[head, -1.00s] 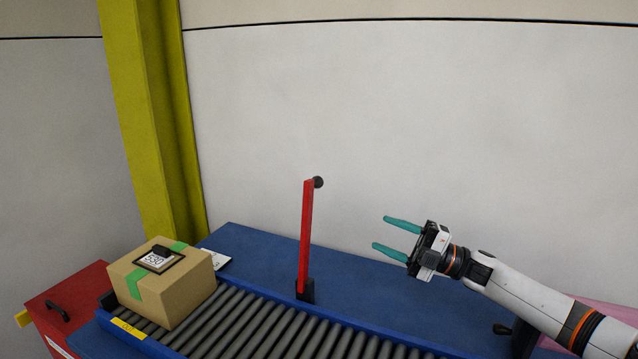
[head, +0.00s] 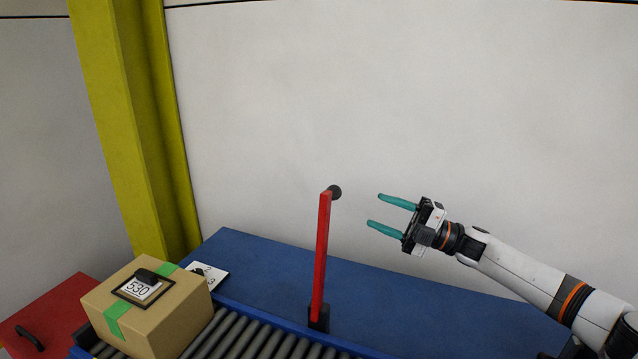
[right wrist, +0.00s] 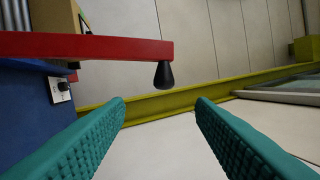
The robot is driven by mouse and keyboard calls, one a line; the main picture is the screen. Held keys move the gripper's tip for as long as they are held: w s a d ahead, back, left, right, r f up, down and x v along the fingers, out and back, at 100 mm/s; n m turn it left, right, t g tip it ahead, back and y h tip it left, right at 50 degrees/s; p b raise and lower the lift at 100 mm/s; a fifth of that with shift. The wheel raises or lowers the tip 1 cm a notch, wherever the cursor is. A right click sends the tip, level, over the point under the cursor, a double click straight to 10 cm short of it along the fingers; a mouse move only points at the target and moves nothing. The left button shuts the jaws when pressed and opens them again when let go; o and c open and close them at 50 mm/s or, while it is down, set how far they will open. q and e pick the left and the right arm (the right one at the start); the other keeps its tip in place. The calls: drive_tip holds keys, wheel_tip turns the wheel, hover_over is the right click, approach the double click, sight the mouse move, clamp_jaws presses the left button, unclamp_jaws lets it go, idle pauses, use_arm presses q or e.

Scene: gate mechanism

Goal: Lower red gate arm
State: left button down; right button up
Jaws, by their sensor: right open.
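The red gate arm (head: 321,255) stands upright on a dark base (head: 319,318) at the edge of the roller conveyor. A black knob (head: 334,192) sticks out at its top. My right gripper (head: 373,210) is open and empty, to the right of the gate arm near its top, with teal fingers pointing left. In the right wrist view the gate arm (right wrist: 85,47) runs across the upper left, and its knob (right wrist: 164,75) shows beyond and between the open fingers (right wrist: 160,108), apart from them. My left gripper is not in view.
A cardboard box (head: 150,308) labelled 530 sits on the conveyor rollers (head: 250,342) at the left. A red cabinet (head: 45,310) stands at far left. A yellow post (head: 130,130) stands by the wall. The blue table (head: 262,262) behind the gate is mostly clear.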

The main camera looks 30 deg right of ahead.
sight(333, 193)
drive_tip(key=a+r+p, duration=0.1)
drive_tip(key=w+a+r+p, duration=0.1)
drive_tip(key=a, duration=0.1)
drive_tip(key=w+a+r, duration=0.1)
drive_tip(key=shift+w+a+p, duration=0.2)
drive_tip(key=shift+a+p, duration=0.05)
drive_tip(key=shift+p, duration=0.15)
drive_tip(key=x, duration=0.1)
drive_tip(key=p+x, duration=0.1)
drive_tip(key=x, duration=0.3)
drive_tip(key=shift+w+a+f+p, duration=0.1)
drive_tip(key=shift+w+f+p, duration=0.15)
drive_tip(key=shift+w+p, duration=0.15)
drive_tip(key=shift+w+a, duration=0.1)
drive_tip(key=shift+a, duration=0.1)
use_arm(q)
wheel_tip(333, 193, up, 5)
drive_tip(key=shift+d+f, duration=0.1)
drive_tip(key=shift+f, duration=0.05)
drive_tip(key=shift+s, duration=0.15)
use_arm(e)
drive_tip(key=shift+w, duration=0.1)
drive_tip(key=shift+c, duration=0.3)
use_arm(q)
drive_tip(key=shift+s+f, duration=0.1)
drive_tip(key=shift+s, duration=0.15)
use_arm(e)
clamp_jaws()
